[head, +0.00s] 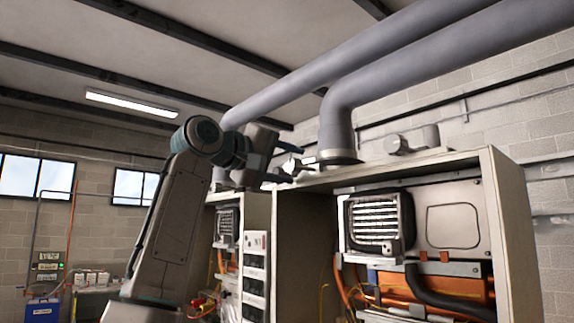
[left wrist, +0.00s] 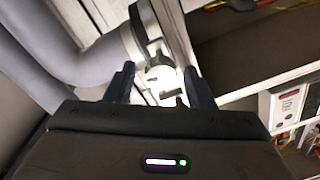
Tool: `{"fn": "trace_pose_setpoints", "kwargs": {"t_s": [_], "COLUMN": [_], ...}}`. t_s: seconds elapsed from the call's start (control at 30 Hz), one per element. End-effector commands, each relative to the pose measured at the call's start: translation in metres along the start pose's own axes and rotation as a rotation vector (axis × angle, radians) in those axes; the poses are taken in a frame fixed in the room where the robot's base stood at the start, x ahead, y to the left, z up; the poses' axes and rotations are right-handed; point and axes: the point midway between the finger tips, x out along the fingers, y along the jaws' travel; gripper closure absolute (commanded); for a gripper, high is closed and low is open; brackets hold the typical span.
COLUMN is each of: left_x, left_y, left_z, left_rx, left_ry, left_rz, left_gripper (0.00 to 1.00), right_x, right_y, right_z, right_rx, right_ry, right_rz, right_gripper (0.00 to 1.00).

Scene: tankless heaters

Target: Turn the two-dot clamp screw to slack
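A clamp collar (head: 338,157) rings the foot of the nearer grey flue pipe on top of the open heater cabinet. In the left wrist view the collar (left wrist: 143,32) has a pale screw head (left wrist: 160,72) standing out at its side. My left gripper (head: 289,163) reaches in from the left, beside the collar. In the left wrist view its two fingers (left wrist: 158,80) are apart, one on each side of the screw head, with gaps visible. I cannot tell whether they touch it. Dot marks on the screw are too small to make out. My right gripper is not in view.
The heater cabinet (head: 510,225) stands open below the collar. A small grey fitting (head: 412,143) sits on its top to the right. A second cabinet (head: 257,208) is farther back. The large pipe (head: 430,75) rises close above my left gripper.

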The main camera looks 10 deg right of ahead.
Motion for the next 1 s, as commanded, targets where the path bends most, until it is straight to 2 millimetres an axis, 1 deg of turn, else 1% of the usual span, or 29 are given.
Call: {"fn": "trace_pose_setpoints", "kwargs": {"t_s": [0.27, 0.37, 0.47, 0.6, 0.8, 0.9, 1.0], "left_x": [0.0, -0.005, -0.018, -0.047, -0.085, -0.098, -0.105], "left_y": [-0.001, -0.002, -0.005, -0.006, -0.005, -0.003, -0.002], "left_z": [0.001, 0.001, 0.002, 0.002, 0.002, 0.001, 0.001], "left_rx": [0.0, 0.0, 0.001, 0.002, 0.001, 0.002, 0.0], "left_ry": [-0.002, 0.0, 0.0, 0.003, 0.002, 0.002, 0.0], "left_rz": [0.0, 0.0, 0.0, 0.001, 0.001, 0.0, 0.0], "left_gripper": [0.5, 0.5, 0.5, 0.5, 0.5, 0.5, 0.5], "right_x": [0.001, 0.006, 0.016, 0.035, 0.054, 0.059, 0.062], "right_y": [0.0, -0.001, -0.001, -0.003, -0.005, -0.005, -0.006], "right_z": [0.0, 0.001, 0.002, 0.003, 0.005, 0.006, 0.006], "right_rx": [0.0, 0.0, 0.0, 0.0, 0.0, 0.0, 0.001], "right_ry": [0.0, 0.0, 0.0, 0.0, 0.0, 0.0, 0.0], "right_rz": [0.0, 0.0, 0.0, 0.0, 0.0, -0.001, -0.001], "right_gripper": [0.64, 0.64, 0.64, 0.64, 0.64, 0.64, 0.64]}}
